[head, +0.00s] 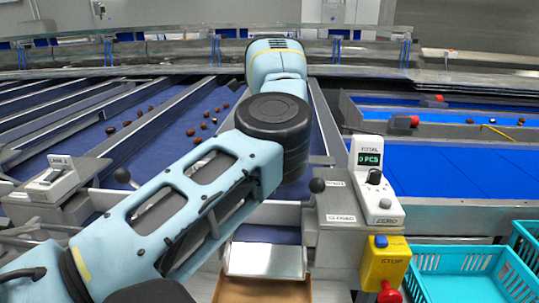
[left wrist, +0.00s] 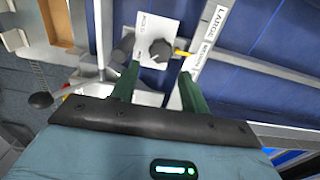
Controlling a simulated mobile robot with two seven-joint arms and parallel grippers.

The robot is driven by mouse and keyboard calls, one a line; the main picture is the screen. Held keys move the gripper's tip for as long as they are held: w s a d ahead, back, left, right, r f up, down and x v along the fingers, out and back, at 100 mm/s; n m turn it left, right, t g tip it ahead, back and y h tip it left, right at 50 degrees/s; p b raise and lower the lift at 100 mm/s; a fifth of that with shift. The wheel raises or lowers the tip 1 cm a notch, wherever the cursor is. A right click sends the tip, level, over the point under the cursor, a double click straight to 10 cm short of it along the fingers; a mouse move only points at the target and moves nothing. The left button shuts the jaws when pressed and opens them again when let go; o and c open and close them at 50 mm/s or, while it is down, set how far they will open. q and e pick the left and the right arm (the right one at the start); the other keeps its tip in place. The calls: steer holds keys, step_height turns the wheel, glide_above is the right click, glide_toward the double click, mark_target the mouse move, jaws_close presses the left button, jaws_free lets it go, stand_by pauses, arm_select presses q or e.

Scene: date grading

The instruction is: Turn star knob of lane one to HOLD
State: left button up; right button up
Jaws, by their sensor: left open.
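In the left wrist view a dark star knob (left wrist: 160,50) sits on a white plate (left wrist: 152,24) marked HOLD on its left side; other lettering on the plate is too small to read. My left gripper (left wrist: 159,72) is open, its two green fingers pointing toward the knob. The knob shows just beyond and between the fingertips, and I see no finger touching it. In the head view my left arm reaches across the middle, and its gripper and the knob are hidden there. My right gripper is in neither view.
A ball-ended lever (left wrist: 41,100) stands left of the fingers. A rail labelled LARGE (left wrist: 213,26) runs close to the right.

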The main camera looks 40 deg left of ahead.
arm_select(q)
step_height(320, 180, down, 8)
steer(key=shift+r+p, duration=0.25)
steer(key=shift+p, duration=0.05)
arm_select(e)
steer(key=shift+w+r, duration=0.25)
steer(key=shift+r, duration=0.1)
arm_select(q)
steer(key=shift+c, duration=0.2)
steer(key=c, duration=0.7)
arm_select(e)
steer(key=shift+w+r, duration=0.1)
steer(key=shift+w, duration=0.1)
